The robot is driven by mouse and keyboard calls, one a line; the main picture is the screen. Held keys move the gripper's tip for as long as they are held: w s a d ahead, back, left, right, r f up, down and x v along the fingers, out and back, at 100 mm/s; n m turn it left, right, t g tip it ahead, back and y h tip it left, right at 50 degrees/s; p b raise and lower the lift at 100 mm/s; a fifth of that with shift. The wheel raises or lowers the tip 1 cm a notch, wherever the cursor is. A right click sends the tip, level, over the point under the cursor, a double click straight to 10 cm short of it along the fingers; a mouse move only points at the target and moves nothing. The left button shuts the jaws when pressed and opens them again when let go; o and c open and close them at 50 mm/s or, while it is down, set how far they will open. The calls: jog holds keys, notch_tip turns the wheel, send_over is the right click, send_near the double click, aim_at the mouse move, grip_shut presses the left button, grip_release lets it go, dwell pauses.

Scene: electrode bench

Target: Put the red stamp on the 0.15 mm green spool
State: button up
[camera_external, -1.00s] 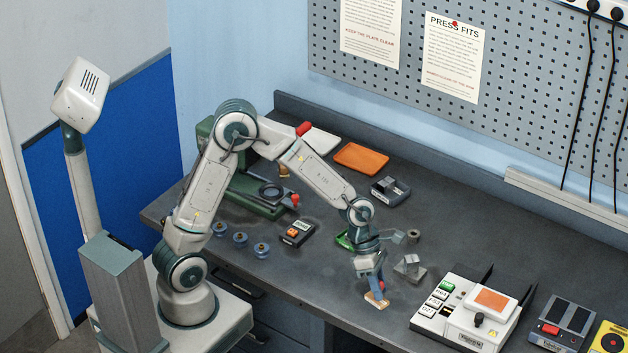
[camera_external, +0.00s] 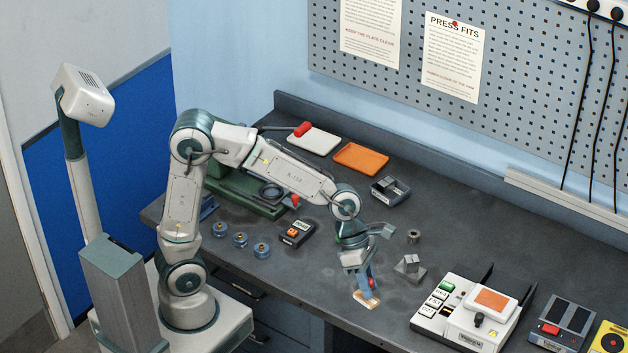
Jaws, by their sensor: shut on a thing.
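My gripper (camera_external: 368,284) points down over the front middle of the bench, with blue fingers. It is shut on a small piece (camera_external: 364,301) with a pale, tan-edged flat base; a red spot shows between the fingers just above it. I cannot tell for sure whether this is the red stamp, or whether its base touches the bench. No green spool can be made out. Three blue spools (camera_external: 240,239) stand in a row at the left front. Something green shows partly behind my wrist and is mostly hidden. No thickness labels can be read.
A grey metal block (camera_external: 409,268) and a small dark ring (camera_external: 413,237) lie right of my gripper. A button console (camera_external: 465,310) stands further right. A dark device (camera_external: 297,233) and a green machine (camera_external: 248,197) are left. An orange tray (camera_external: 360,159) lies behind.

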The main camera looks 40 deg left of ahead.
jog(key=r, duration=0.4)
jog(key=w+r, duration=0.1)
jog(key=r, duration=0.1)
jog(key=shift+r, duration=0.3)
jog(key=w+a+r+n+t+p, duration=0.15)
jog(key=w+a+n, duration=0.35)
jog(key=w, duration=0.9)
jog(key=w+a+r+n+t, duration=0.15)
jog(key=w+a, duration=0.45)
jog(key=w, duration=0.7)
jog(key=w+a+n+t+y, duration=0.15)
jog(key=w+a+n, duration=0.35)
jog(key=w+a, duration=0.8)
jog(key=w+a+f+n+t+y+p, duration=0.1)
jog(key=w+a+n, duration=0.15)
jog(key=a, duration=1.35)
jog(key=w+a+f+n+y, duration=0.15)
jog(key=a+n, duration=0.25)
jog(key=a, duration=1.1)
jog(key=w+a+f+n+t+y+p, duration=0.1)
jog(key=w+a+n, duration=0.15)
jog(key=a, duration=1.35)
jog(key=shift+d+f+p, duration=0.2)
jog(key=shift+f+p, duration=0.4)
jog(key=shift+f, duration=6.85)
